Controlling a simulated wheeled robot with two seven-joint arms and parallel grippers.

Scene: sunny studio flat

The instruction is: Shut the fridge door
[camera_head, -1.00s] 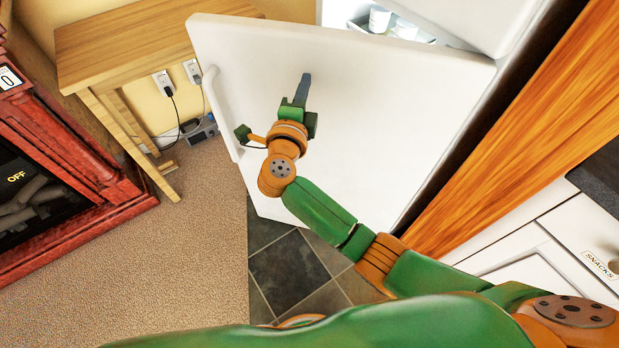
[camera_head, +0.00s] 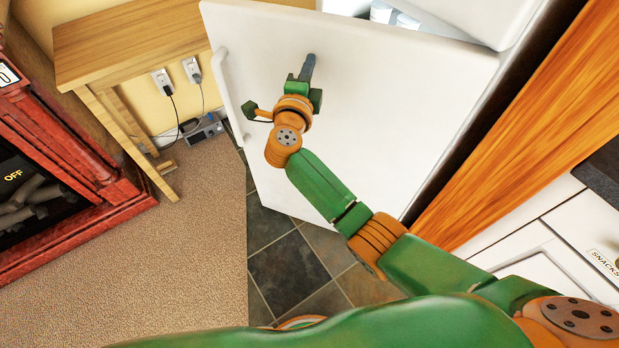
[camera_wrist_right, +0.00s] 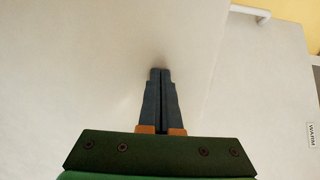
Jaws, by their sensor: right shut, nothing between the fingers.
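The white fridge door (camera_head: 400,110) stands partly open in the head view, its handle (camera_head: 229,95) along the left edge. Part of the open fridge interior (camera_head: 385,14) shows above the door's top edge. My right gripper (camera_head: 309,62) is shut and empty, its fingertips at the door's outer face, right of the handle. In the right wrist view the shut fingers (camera_wrist_right: 160,75) point at the white door surface (camera_wrist_right: 80,60) and appear to touch it. The handle also shows there at the upper right (camera_wrist_right: 250,13). My left gripper is not in view.
A wooden table (camera_head: 130,45) stands left of the door, with sockets and cables on the wall behind it. A red fireplace cabinet (camera_head: 70,190) is at the left. Carpet (camera_head: 190,250) and dark tiles (camera_head: 290,270) are clear. A wooden panel (camera_head: 520,130) borders the fridge at right.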

